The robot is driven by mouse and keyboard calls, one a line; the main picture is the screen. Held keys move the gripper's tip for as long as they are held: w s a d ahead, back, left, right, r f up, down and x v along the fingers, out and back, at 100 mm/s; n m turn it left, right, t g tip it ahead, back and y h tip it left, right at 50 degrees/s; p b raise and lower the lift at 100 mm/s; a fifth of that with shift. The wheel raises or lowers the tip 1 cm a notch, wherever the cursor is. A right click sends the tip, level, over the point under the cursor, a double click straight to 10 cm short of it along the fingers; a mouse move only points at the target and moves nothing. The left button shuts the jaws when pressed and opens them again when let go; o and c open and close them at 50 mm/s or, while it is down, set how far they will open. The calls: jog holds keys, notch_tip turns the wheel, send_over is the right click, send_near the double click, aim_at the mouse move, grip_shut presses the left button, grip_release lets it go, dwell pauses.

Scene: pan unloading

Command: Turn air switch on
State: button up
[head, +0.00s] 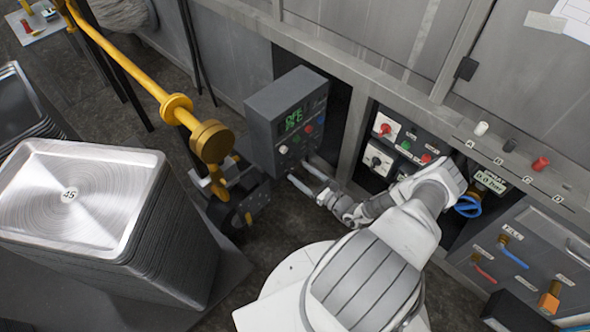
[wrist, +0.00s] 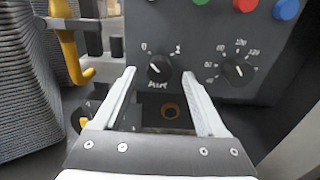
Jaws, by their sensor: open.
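The air switch (wrist: 159,68) is a round black knob on a dark grey control box, labelled "Air" below, with 0 at upper left and 1 at upper right. Its pale mark seems to lean towards the 0, but it is small. My gripper (wrist: 159,78) is open and empty, its two pale fingers pointing at the panel, one on each side of the knob in the picture. I cannot tell how much gap is left, and I see no contact. In the head view, my gripper (head: 304,174) is just in front of the control box (head: 268,122), low on its face.
A second dial (wrist: 238,71) with numbers sits right of the switch. Green, red and blue buttons (wrist: 245,5) are above. A yellow hook (wrist: 70,60) hangs left of the box. A tray stack (head: 80,200) stands at left. A switch panel (head: 405,145) is at right.

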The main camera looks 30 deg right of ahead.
aim_at(294, 167)
jog(key=shift+x, duration=1.7)
grip_shut()
